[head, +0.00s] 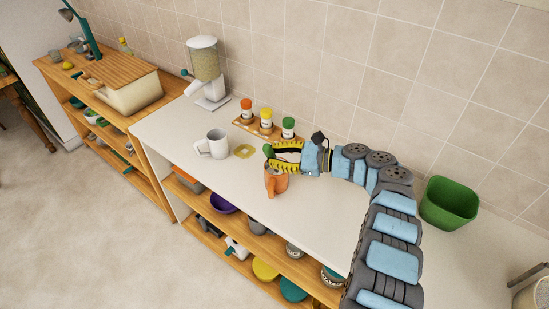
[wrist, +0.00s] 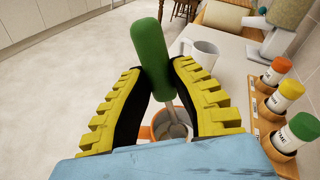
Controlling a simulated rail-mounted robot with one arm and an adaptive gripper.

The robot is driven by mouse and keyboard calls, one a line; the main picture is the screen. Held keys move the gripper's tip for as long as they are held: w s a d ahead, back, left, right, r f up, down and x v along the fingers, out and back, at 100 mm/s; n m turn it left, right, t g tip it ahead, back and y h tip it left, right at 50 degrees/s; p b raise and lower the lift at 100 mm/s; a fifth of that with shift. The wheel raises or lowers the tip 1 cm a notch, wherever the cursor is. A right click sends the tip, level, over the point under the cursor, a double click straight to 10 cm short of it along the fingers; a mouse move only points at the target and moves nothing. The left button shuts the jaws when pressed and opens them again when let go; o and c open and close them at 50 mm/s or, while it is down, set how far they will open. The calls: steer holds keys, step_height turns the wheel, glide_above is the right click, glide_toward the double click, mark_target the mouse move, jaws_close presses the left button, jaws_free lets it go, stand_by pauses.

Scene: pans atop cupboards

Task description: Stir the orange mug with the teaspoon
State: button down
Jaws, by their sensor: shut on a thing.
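The orange mug (head: 276,182) stands on the white counter near its front edge. My gripper (head: 269,158) is right above it, shut on the green handle of the teaspoon (head: 267,150). In the wrist view the green handle of the teaspoon (wrist: 150,52) sits between my yellow and black fingers (wrist: 158,85). Its metal shaft points down into the orange mug (wrist: 148,132), whose rim is partly hidden by my fingers. The spoon's bowl seems to be inside the mug, though I cannot see whether it touches the wall or bottom.
A wooden rack (head: 249,126) with three spice jars stands behind, near a dispenser (head: 206,72). A green bin (head: 448,203) is at right. Free counter lies in front right.

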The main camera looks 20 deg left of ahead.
steer(key=shift+w+d+f+b, duration=0.1)
steer(key=shift+w+f+b, duration=0.25)
steer(key=shift+f+b, duration=1.05)
steer(key=shift+w+d+f+b, duration=0.1)
steer(key=shift+w+f+b, duration=0.25)
steer(key=shift+b, duration=2)
steer(key=shift+w+f+b, duration=0.4)
steer(key=shift+b, duration=2.15)
steer(key=p, duration=0.2)
steer(key=shift+s+a+r+p, duration=0.15)
steer(key=shift+a+r+p, duration=0.15)
steer(key=shift+r, duration=0.1)
steer(key=shift+s+d+p, duration=0.15)
steer(key=shift+s+p, duration=0.1)
steer(key=shift+p, duration=0.65)
steer(key=b, duration=0.2)
steer(key=shift+w+d+f+b, duration=0.15)
steer(key=shift+d+f+b, duration=0.15)
steer(key=shift+d+f, duration=0.1)
steer(key=shift+w+a+b, duration=0.2)
steer(key=shift+w+b, duration=0.05)
steer(key=shift+b, duration=0.85)
